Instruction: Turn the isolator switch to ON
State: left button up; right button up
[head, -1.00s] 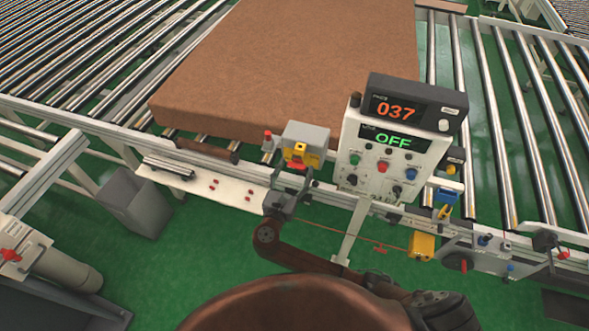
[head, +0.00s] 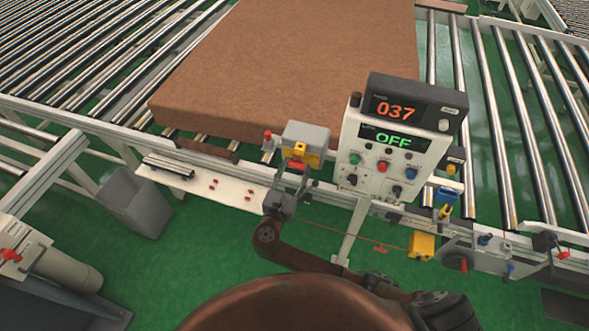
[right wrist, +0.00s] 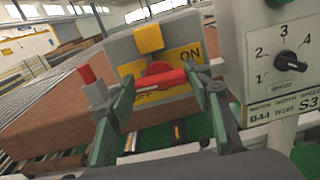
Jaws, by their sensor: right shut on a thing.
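The isolator switch is a grey box (head: 306,134) with a yellow plate (right wrist: 188,54) marked ON at upper right and OFF at lower left, the latter partly hidden. Its red handle (right wrist: 160,82) lies nearly level across the plate, its right end slightly higher. My right gripper (right wrist: 165,88) is shut on the red handle, with a finger at each end. In the head view my right gripper (head: 287,188) reaches up to the switch from below. My left gripper is not in view.
A control panel (head: 372,165) stands close to the right of the switch. Its displays read 037 and OFF. A red-topped post (head: 267,140) is just left of the switch. A brown mattress (head: 290,70) lies on the rollers behind.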

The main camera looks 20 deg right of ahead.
jog(key=m, duration=0.3)
jog(key=shift+m+b, duration=0.3)
jog(key=shift+s+d+f+m+b, duration=0.1)
jog(key=shift+m+b, duration=1.8)
jog(key=shift+m, duration=1.2)
jog(key=shift+d+f+m+b, duration=0.1)
jog(key=shift+m+b, duration=1.8)
jog(key=shift+m, duration=1.2)
jog(key=o, duration=1.2)
jog(key=shift+c, duration=0.2)
jog(key=shift+r, duration=0.1)
